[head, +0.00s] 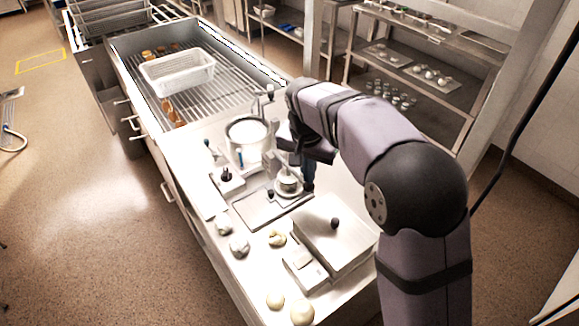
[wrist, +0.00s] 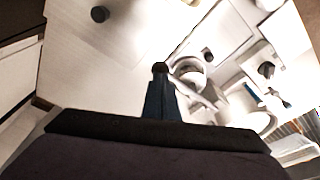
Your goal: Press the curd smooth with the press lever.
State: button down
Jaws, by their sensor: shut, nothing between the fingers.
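The small round metal press cup (head: 288,187) stands on a flat metal plate (head: 255,212) on the worktop. It also shows in the wrist view (wrist: 187,66), with a metal bar (wrist: 200,97) beside it that appears to be the press lever. A dark knob (head: 270,193) stands beside the cup at the plate's edge. I cannot clearly make out the curd inside the cup. My gripper (head: 308,184) is shut and empty, pointing down just right of the cup. In the wrist view my blue fingers (wrist: 160,70) end close beside the cup; I cannot tell whether they touch it.
A large white pot (head: 247,138) stands behind the press, with a small knobbed device (head: 227,179) to its left. A lidded metal box (head: 334,235) stands in front right. Pale balls (head: 276,301) lie near the front edge. A white perforated basket (head: 178,74) sits on the far rack.

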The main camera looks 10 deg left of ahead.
jog(key=shift+r+p, duration=1.6)
jog(key=shift+r, duration=0.35)
jog(key=shift+f+b, duration=1.5)
jog(key=shift+f, duration=0.8)
jog(key=shift+r, duration=0.1)
jog(key=shift+r+p, duration=2.05)
jog(key=shift+r, duration=0.15)
jog(key=shift+f, duration=0.35)
jog(key=shift+f+b, duration=0.35)
jog(key=shift+b, duration=0.1)
